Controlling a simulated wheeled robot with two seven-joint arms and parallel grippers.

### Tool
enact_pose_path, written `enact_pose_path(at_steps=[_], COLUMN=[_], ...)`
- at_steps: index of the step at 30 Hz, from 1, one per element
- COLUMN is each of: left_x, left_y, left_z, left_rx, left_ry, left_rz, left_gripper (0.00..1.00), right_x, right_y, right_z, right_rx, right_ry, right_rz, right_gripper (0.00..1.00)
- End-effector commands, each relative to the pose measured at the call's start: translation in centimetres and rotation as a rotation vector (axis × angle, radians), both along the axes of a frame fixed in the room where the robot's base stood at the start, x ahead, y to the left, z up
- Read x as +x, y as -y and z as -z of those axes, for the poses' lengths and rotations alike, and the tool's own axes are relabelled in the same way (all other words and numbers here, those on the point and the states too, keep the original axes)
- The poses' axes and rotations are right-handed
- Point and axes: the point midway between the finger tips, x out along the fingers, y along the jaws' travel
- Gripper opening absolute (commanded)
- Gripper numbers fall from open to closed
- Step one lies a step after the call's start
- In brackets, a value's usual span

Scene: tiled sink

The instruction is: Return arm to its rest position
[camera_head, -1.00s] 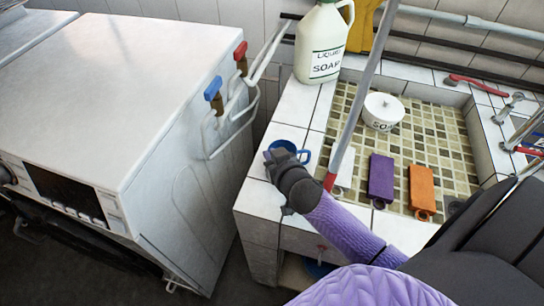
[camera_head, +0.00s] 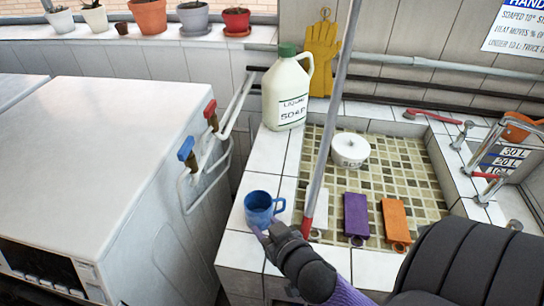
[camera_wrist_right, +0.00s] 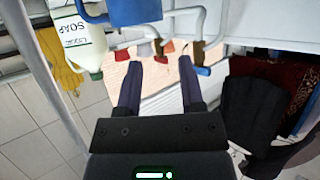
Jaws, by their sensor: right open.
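My right gripper (camera_head: 266,231) is low in the head view, just in front of a blue mug (camera_head: 260,209) that stands upright on the white tiled ledge at the sink's left corner. In the right wrist view its two dark fingers (camera_wrist_right: 160,68) are spread with nothing between them. The mug's blue side (camera_wrist_right: 134,10) shows at the top of that view, beyond the fingertips. I cannot tell whether a finger still touches the mug. My left gripper is not in view.
A liquid soap jug (camera_head: 287,92) stands behind the mug. A slanting pole (camera_head: 330,125) rises beside my gripper. The tiled basin (camera_head: 400,165) holds a white pot (camera_head: 350,150), a purple block (camera_head: 355,215) and an orange block (camera_head: 395,220). A white machine (camera_head: 100,160) stands left.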

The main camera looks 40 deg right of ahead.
Motion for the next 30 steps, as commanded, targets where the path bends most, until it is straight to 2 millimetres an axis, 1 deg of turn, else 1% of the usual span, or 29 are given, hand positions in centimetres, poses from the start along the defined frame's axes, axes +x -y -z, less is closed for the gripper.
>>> enact_pose_path(at_steps=[1,5,11,19,20,23,26,30], left_x=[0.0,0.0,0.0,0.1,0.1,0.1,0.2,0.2], left_y=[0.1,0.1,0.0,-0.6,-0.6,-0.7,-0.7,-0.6], left_z=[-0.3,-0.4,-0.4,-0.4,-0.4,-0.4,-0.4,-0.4], left_rx=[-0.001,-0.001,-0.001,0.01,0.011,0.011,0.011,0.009], left_ry=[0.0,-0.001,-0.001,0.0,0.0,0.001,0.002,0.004], left_rz=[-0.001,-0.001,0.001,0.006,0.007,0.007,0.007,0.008], left_gripper=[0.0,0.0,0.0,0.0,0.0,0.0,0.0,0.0], right_x=[-0.8,-1.7,-1.8,-1.9,-2.0,-3.0,-4.8,-7.7], right_y=[-0.1,-0.2,-0.2,-0.3,-0.3,-0.8,-2.1,-4.2], right_z=[-0.4,-0.8,-0.8,-0.7,-0.7,-0.2,0.3,0.5], right_rx=[0.002,0.0,-0.001,-0.004,-0.006,-0.019,-0.027,-0.029], right_ry=[-0.002,0.0,0.001,-0.018,-0.041,-0.185,-0.37,-0.603], right_rz=[0.002,0.001,0.0,0.008,0.016,0.042,0.025,-0.064], right_gripper=[0.49,0.49,0.49,0.49,0.49,0.49,0.49,0.49])
